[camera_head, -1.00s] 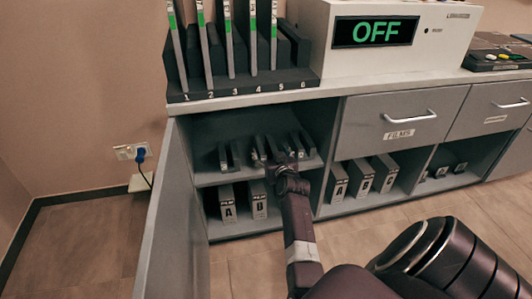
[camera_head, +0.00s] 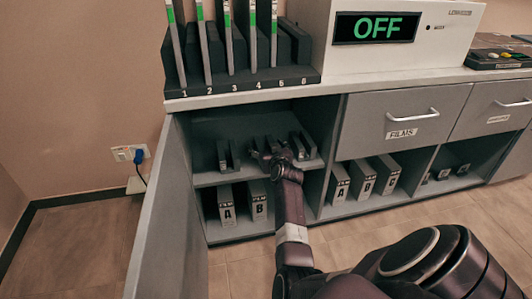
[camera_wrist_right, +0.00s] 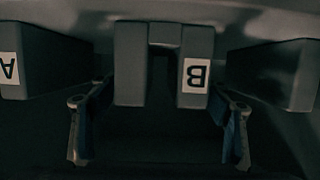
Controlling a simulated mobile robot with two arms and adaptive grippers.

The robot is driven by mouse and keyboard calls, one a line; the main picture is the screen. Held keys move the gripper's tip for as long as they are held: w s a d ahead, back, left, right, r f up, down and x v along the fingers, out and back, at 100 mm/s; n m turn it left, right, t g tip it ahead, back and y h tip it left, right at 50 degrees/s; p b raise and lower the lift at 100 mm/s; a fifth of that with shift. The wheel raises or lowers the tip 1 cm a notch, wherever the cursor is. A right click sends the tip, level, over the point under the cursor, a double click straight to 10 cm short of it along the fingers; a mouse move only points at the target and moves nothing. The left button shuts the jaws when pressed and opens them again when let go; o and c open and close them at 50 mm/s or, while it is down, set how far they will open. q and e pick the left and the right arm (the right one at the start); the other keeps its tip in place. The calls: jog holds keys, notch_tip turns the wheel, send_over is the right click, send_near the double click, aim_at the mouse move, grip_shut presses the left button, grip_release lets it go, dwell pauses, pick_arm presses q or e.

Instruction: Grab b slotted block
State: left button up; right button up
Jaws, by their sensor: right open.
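The B slotted block (camera_wrist_right: 196,62) is a dark grey block with a slot in its middle and a white label, its letter upside down in the right wrist view. It sits on the upper cabinet shelf. My right gripper (camera_wrist_right: 158,135) is open, with one finger on each side of the block and gaps showing. In the head view, my right gripper (camera_head: 268,158) reaches into the cabinet and partly hides the middle block. My left gripper is not in view.
The A block (camera_wrist_right: 12,72) and another dark block (camera_wrist_right: 275,75) flank the fingers closely. The open cabinet door (camera_head: 160,220) stands at left. Film boxes (camera_head: 228,207) stand on the lower shelf. The counter edge (camera_head: 240,95) is above my arm.

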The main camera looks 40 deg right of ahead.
jog(key=c, duration=1.7)
jog(key=shift+r, duration=0.1)
jog(key=shift+c, duration=0.7)
jog(key=shift+r, duration=0.1)
